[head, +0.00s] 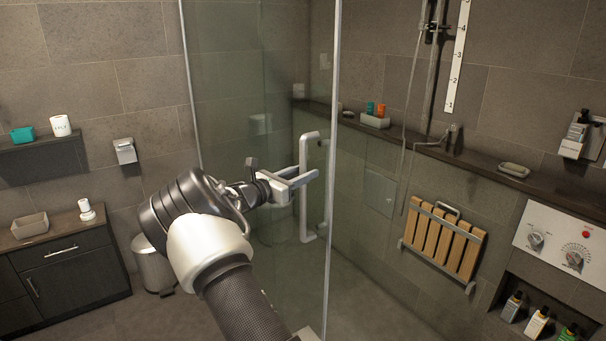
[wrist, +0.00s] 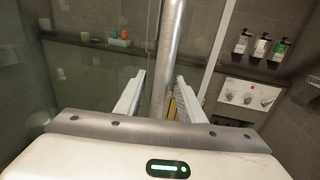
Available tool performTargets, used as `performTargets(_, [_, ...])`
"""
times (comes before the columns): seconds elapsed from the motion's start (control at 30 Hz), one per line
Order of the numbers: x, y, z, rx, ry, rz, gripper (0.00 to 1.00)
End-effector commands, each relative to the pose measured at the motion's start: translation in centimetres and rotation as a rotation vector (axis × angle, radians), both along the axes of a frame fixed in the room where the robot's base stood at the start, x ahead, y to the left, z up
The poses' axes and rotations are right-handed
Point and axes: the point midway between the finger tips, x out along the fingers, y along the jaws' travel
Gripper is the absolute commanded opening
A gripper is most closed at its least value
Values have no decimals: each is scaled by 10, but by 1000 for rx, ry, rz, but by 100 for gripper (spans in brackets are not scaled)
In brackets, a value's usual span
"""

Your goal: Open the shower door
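The shower door (head: 235,110) is a clear glass panel with a metal edge strip (head: 333,120), standing upright in the middle of the head view. Its pale vertical handle (head: 306,222) is on the glass near that edge. My gripper (head: 304,176) is at the handle's middle height. In the wrist view my gripper (wrist: 160,88) is open, with a finger on each side of an upright metal bar (wrist: 168,45), which looks like the handle. Gaps show between the bar and both fingers. Part of the handle is hidden behind my gripper in the head view.
A wooden folding seat (head: 442,244) and a control panel (head: 563,245) are on the right wall, below a long ledge (head: 480,160). A dark cabinet (head: 75,275) and a bin (head: 153,262) stand at the left. Floor shows between bin and door.

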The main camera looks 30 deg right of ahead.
Motion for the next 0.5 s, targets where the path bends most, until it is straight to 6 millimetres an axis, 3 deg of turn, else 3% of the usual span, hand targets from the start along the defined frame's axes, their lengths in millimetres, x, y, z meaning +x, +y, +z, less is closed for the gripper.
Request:
performTargets(0.27, [-3, 15, 0, 0, 0, 3, 36])
performTargets(0.5, [-17, 68, 0, 1, -1, 5, 36])
